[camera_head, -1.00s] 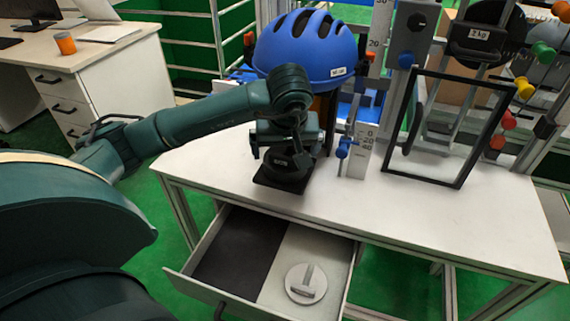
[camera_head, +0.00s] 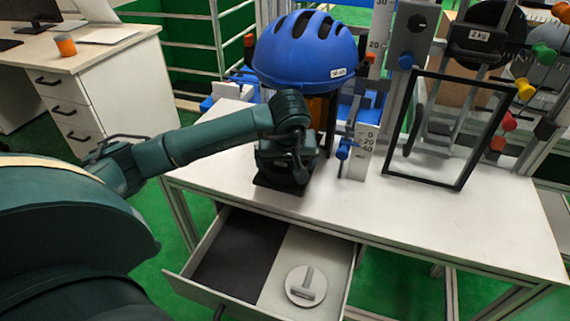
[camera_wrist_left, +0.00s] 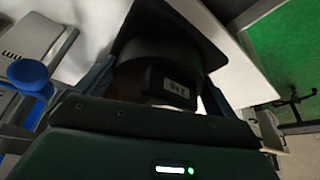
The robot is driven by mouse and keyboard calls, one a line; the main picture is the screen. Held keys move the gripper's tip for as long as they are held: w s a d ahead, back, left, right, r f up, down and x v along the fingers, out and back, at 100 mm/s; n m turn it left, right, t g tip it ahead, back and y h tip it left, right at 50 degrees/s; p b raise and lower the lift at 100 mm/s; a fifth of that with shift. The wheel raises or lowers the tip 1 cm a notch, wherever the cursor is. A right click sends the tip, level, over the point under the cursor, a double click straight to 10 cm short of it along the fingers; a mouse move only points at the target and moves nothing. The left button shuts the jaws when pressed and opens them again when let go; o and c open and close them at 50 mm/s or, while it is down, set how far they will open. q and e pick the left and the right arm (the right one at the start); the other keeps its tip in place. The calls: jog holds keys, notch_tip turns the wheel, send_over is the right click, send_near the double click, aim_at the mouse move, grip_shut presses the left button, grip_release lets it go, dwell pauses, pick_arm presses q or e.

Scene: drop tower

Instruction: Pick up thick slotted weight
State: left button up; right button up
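A silver disc with a slot and bar (camera_head: 306,286) lies flat in the open drawer, on its light right half. A dark rounded weight with a small white kg label (camera_wrist_left: 168,84) stands on a black plate on the table. In the head view my left gripper (camera_head: 286,172) is over that black plate and largely hides the dark weight. In the left wrist view the gripper's fingers (camera_wrist_left: 158,90) are spread on either side of the dark weight, with a light gap by the right finger. My right gripper is not in view.
A blue helmet (camera_head: 303,48) is just behind the gripper. A scaled upright (camera_head: 362,150) with blue knobs and a black frame (camera_head: 440,183) stand to the right. The drawer (camera_head: 341,290) juts out below the table (camera_head: 400,212). The table's front right is clear.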

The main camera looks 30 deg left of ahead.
pick_arm(q)
jog(key=c, duration=1.2)
jog(key=shift+w+r, duration=0.1)
jog(key=shift+r, duration=0.3)
